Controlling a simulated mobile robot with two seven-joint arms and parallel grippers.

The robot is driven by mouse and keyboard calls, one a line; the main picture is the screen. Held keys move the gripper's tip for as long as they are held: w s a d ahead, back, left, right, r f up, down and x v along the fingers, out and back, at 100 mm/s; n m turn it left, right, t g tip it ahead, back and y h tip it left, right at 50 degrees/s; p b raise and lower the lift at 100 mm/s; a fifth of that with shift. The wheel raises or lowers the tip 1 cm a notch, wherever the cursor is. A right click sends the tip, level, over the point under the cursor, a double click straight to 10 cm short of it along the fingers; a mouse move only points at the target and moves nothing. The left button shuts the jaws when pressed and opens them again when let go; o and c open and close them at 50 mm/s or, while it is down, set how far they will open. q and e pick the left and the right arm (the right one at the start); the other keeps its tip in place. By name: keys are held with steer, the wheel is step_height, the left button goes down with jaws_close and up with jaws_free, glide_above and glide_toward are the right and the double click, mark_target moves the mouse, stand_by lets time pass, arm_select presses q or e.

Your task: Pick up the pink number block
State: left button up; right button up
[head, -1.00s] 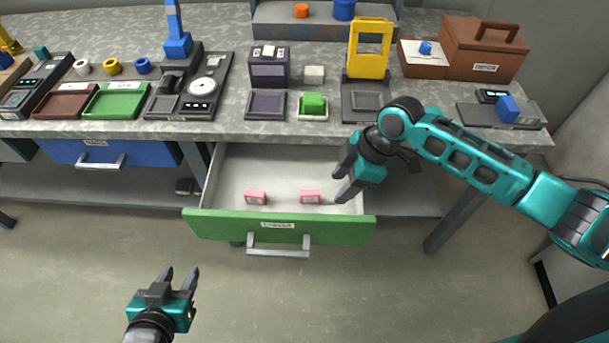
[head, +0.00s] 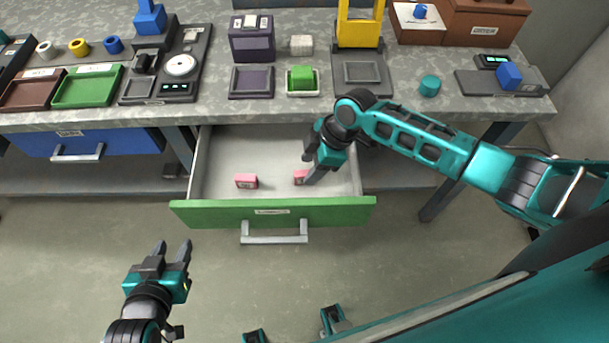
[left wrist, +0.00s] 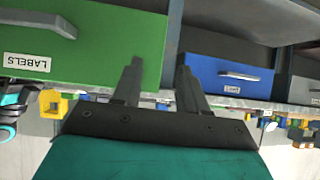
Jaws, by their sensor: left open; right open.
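Two pink blocks lie apart in the open green drawer (head: 330,213): the left pink block (head: 246,181) and the right pink block (head: 299,177). My right gripper (head: 307,170) is open and reaches down into the drawer at the right block, with its fingers partly covering that block. I cannot tell whether they touch it. My left gripper (head: 172,247) is open and empty in front of the drawer, to its left. Its fingers also show in the left wrist view (left wrist: 159,68), with the green drawer front (left wrist: 100,40) behind them.
The blue drawer (head: 110,146) at the left is shut. The grey worktop (head: 215,107) above carries trays, a scale, a purple box (head: 251,42), a green block (head: 302,77) and a teal cylinder (head: 429,86). The drawer floor left of the blocks is clear.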

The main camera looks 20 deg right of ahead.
mark_target(305, 172)
steer(key=x, duration=0.4)
steer(key=shift+r+b, duration=0.1)
steer(key=shift+b, duration=0.2)
jaws_close()
